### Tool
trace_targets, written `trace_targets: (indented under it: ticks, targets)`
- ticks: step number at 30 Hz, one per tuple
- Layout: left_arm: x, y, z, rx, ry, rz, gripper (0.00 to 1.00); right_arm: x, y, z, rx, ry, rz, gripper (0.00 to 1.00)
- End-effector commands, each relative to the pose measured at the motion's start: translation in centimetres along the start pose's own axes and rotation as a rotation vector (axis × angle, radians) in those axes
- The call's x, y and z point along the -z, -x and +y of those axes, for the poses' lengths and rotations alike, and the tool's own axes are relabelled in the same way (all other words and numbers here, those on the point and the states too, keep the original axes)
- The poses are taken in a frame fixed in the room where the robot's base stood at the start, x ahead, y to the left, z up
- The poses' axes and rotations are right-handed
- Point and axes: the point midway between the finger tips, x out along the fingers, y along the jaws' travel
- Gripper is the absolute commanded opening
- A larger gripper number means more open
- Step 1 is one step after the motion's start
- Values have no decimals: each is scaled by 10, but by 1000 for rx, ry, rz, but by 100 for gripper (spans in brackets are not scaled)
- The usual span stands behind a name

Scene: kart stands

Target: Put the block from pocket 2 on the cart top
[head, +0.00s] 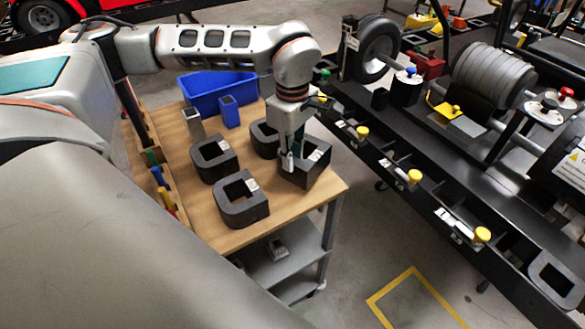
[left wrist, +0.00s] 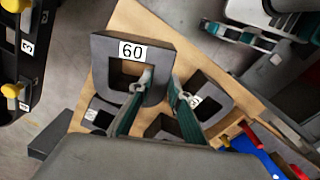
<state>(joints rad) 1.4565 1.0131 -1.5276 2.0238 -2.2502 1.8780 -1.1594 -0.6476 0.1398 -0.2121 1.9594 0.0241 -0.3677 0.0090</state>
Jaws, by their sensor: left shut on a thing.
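My left gripper (head: 291,160) is shut on one wall of a dark hollow block (head: 318,170). In the left wrist view the block (left wrist: 104,68) carries a white label "60". There one finger of the left gripper (left wrist: 161,82) is inside the block's hole and the other is outside its wall. The block is at the right side of the wooden cart top (head: 300,206); I cannot tell whether it touches the surface. The black stand (head: 400,165) with its row of pockets and yellow knobs is to the right. My right gripper is not in view.
Other dark hollow blocks stand on the cart: one in front (head: 241,212), one at the left (head: 199,170), and one behind the held block (head: 262,143). A blue bin (head: 205,96) is at the back. Bare wood shows along the front edge.

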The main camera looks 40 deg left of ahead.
Motion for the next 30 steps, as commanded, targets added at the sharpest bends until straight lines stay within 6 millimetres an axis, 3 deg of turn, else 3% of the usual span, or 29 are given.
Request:
trace_targets:
  ticks: [5, 13, 24, 25, 27, 30]
  targets:
    - [0, -9, 0, -1, 0, 0, 0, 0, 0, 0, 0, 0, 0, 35]
    - [0, -43, 0, -1, -1, -1, 0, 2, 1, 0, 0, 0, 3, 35]
    - [0, -47, 0, -3, -1, -1, 0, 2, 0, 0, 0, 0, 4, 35]
    - [0, -48, 0, 0, 0, 0, 21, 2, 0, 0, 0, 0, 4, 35]
    - [0, -48, 0, -1, 0, 0, 35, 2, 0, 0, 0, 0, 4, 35]
    - [0, -47, 0, -1, 0, 0, 35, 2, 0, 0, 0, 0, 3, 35]
